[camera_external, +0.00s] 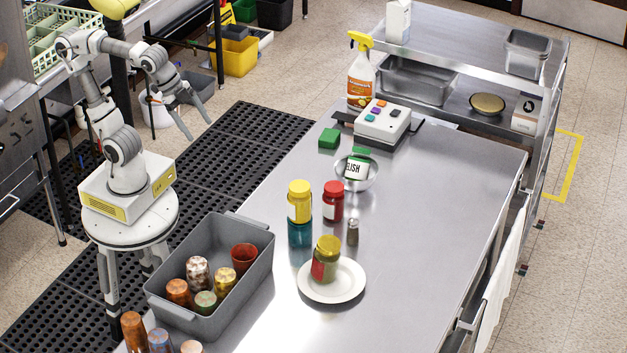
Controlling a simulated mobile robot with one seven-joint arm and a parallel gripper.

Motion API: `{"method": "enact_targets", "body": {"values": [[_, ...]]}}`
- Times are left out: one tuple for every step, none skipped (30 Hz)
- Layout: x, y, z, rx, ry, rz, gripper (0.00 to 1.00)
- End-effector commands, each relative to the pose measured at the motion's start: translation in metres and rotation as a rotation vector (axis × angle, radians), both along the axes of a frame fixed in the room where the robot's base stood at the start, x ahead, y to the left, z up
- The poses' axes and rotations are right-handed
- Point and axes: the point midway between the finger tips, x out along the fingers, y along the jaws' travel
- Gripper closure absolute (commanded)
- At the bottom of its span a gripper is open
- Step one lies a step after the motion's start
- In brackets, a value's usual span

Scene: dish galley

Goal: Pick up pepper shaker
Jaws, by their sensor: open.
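A small dark shaker (352,232), which looks like the pepper shaker, stands upright on the steel table (420,230). It is just right of and in front of a red-lidded jar (333,201), and behind a white plate (350,286). My gripper (199,126) is open and empty, with its fingers pointing down. It is over the floor mat beyond the table's left edge, well to the left of the shaker and apart from it.
A yellow-lidded jar on a teal container (299,231) stands left of the red-lidded jar. A jar (325,259) is on the plate. A grey bin (258,270) holds several cups. A bowl (371,180) with a labelled item, a spray bottle (361,85) and a button box (383,121) are farther back. The table's right side is clear.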

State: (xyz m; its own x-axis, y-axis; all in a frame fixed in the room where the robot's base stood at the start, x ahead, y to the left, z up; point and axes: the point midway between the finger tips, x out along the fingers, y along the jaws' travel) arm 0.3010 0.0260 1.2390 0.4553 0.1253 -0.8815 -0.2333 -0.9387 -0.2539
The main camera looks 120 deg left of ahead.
Motion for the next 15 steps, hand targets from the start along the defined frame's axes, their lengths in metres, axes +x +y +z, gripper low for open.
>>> {"method": "enact_targets", "body": {"values": [[0.017, 0.006, 0.001, 0.062, 0.016, -0.054, 0.23], [0.026, 0.009, 0.004, 0.104, 0.025, -0.093, 0.23], [0.040, 0.015, 0.007, 0.161, 0.039, -0.144, 0.23], [0.050, 0.018, 0.009, 0.205, 0.050, -0.184, 0.23], [0.061, 0.022, 0.011, 0.250, 0.063, -0.225, 0.23], [0.076, 0.027, 0.014, 0.311, 0.080, -0.280, 0.23], [0.088, 0.031, 0.015, 0.356, 0.095, -0.320, 0.23], [0.099, 0.034, 0.017, 0.401, 0.110, -0.359, 0.23], [0.114, 0.039, 0.018, 0.460, 0.132, -0.414, 0.23], [0.126, 0.043, 0.019, 0.504, 0.149, -0.454, 0.23], [0.138, 0.046, 0.020, 0.550, 0.167, -0.494, 0.23], [0.153, 0.050, 0.021, 0.608, 0.192, -0.547, 0.23], [0.165, 0.053, 0.021, 0.653, 0.212, -0.587, 0.23], [0.177, 0.055, 0.021, 0.696, 0.233, -0.626, 0.23], [0.193, 0.059, 0.020, 0.754, 0.263, -0.679, 0.23]]}}
